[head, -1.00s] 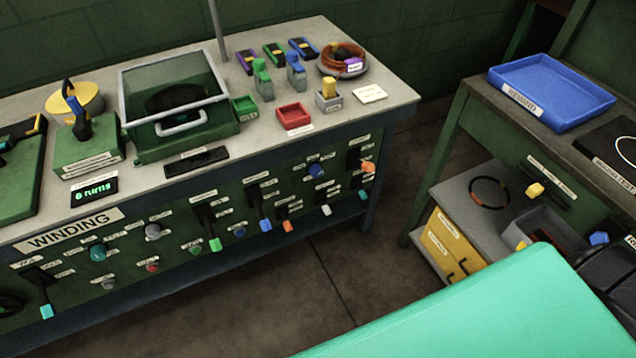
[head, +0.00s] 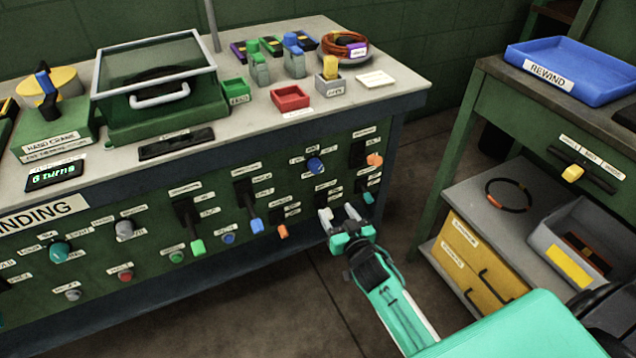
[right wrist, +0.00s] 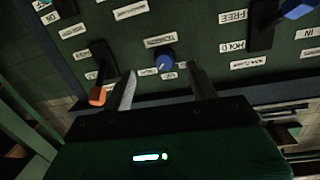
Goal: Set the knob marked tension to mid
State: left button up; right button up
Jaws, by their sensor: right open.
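The blue tension knob (head: 316,165) sits on the green front panel of the winding bench, with small labels around it. In the right wrist view the knob (right wrist: 165,60) shows beyond and between the fingertips, apart from both. A pale pointer mark shows on it, but I cannot read which setting it points at. My right gripper (head: 338,213) is open and empty, in front of and below the knob in the head view. It also shows open in the right wrist view (right wrist: 163,90). My left gripper is not in view.
An orange-tipped lever (head: 374,160) and a blue-tipped lever (head: 257,225) flank the knob. Another orange-tipped lever (head: 282,232) and a teal control (head: 368,198) are near the gripper. A side bench with a blue tray (head: 580,72) stands right. Open floor lies between the benches.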

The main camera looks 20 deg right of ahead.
aim_at(317, 170)
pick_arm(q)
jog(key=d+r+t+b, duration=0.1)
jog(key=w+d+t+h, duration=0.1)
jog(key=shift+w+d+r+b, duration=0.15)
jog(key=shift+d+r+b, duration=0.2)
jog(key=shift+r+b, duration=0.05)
pick_arm(e)
jog(key=shift+t, duration=0.5)
jog(key=w+r, duration=0.1)
jog(key=w, duration=0.3)
jog(key=w+r, duration=0.1)
jog(key=w, duration=0.4)
jog(key=w+r, duration=0.1)
jog(key=w, duration=0.4)
jog(key=shift+r, duration=0.1)
jog(key=c, duration=1)
